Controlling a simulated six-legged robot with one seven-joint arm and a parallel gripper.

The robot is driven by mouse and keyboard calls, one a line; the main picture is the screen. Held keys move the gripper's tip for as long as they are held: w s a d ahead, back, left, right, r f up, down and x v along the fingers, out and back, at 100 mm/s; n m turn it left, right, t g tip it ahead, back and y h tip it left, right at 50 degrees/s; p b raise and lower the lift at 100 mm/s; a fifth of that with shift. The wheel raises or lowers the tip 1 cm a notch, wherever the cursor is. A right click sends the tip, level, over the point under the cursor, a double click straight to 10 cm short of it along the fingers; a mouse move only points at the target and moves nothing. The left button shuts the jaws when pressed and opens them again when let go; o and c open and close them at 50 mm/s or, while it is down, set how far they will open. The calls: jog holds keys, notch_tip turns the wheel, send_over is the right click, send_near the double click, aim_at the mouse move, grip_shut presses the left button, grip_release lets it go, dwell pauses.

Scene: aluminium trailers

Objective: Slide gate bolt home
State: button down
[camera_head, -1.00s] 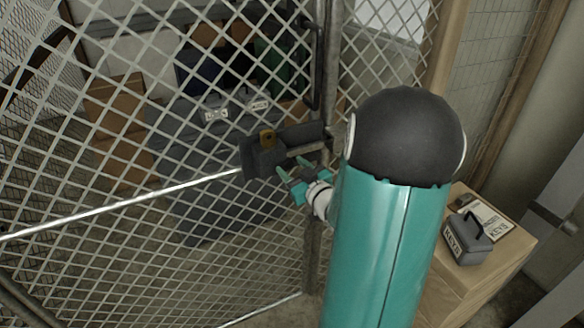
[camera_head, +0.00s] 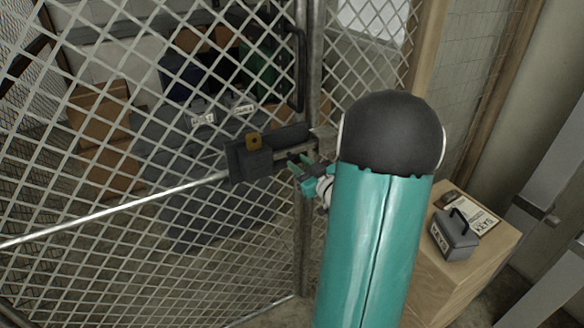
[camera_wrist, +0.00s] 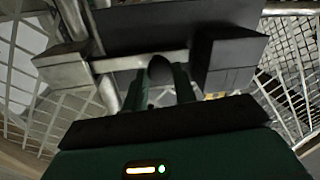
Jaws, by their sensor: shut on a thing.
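The gate bolt is a metal bar (camera_wrist: 122,63) at a dark housing (camera_head: 246,162) on the mesh gate (camera_head: 190,225). My gripper (camera_head: 297,161) is just right of the housing at the bolt. In the wrist view its green fingers are shut on a dark rounded knob (camera_wrist: 160,69) below the bar. A metal block (camera_wrist: 64,70) is left of the bar and a dark block (camera_wrist: 229,52) right of it. My arm hides part of the gate post; how far the bar reaches is unclear.
A wooden cabinet (camera_head: 462,278) at right holds a grey box marked KEYS (camera_head: 456,238) and a paper sheet (camera_head: 475,222). Behind the mesh are cardboard boxes (camera_head: 98,118) and dark grey cases (camera_head: 170,140). A dark gate handle (camera_head: 300,70) is above the bolt.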

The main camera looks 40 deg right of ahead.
jog(key=shift+d, duration=0.2)
jog(key=c, duration=1.1)
grip_release()
jog(key=shift+d, duration=0.15)
jog(key=s+a, duration=0.1)
jog(key=s, duration=0.8)
jog(key=s+a, duration=0.1)
jog(key=s, duration=0.3)
jog(key=shift+s+a, duration=0.35)
